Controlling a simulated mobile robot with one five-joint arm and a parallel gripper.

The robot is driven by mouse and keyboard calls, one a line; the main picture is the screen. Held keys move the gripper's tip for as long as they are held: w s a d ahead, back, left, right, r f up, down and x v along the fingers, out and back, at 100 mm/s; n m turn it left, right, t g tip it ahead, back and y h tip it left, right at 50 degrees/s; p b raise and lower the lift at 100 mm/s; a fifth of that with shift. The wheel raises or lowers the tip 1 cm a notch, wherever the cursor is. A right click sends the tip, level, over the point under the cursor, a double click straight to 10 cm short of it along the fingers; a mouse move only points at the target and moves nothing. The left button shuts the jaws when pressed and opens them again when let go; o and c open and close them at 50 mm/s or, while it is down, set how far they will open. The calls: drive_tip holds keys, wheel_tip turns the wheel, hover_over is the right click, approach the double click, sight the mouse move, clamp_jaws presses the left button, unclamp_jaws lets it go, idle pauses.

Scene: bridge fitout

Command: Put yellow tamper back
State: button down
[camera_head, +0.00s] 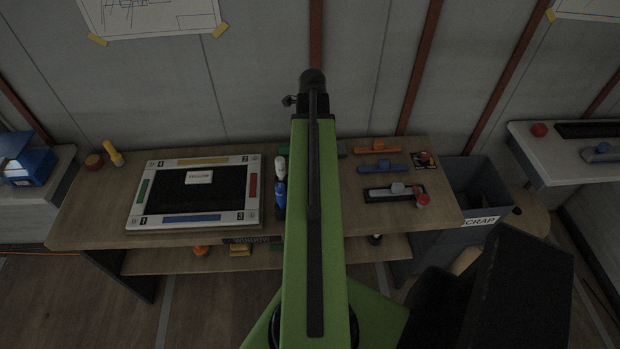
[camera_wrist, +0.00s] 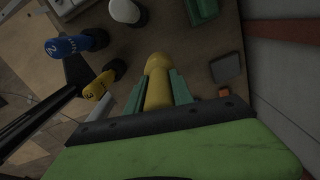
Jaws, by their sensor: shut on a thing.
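My gripper (camera_wrist: 157,84) is shut on a yellow, round-ended piece, which I take to be the yellow tamper (camera_wrist: 157,72). It sits between the green jaws in the wrist view, above the wooden bench top. Its lower end is hidden. A second yellow piece with a dark end and a mark (camera_wrist: 97,86) stands left of the jaws, apart from them. A blue piece marked 2 (camera_wrist: 70,45) and a white one (camera_wrist: 126,11) stand beyond it. In the head view my arm hides the gripper and the held piece.
The bench (camera_head: 85,215) bears a framed board (camera_head: 240,216) at left, and white (camera_head: 280,164) and blue (camera_head: 280,197) pieces beside my arm. Orange (camera_head: 378,147) and blue (camera_head: 382,167) tools lie at right. A scrap bin (camera_head: 480,222) stands beyond the right end.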

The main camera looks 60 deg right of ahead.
drive_tip(key=shift+r+m, duration=0.35)
drive_tip(key=shift+m, duration=0.05)
drive_tip(key=shift+f, duration=0.3)
wheel_tip(320, 180, down, 10)
drive_tip(key=b, duration=1)
drive_tip(key=shift+s+f+b, duration=0.15)
drive_tip(key=shift+b, duration=0.25)
drive_tip(key=c, duration=1.1)
unclamp_jaws()
drive_tip(key=shift+r, duration=0.2)
wheel_tip(320, 180, up, 12)
drive_tip(key=p, duration=1.2)
drive_tip(key=shift+r+p, duration=0.2)
drive_tip(key=shift+p, duration=0.15)
drive_tip(key=shift+f, duration=0.1)
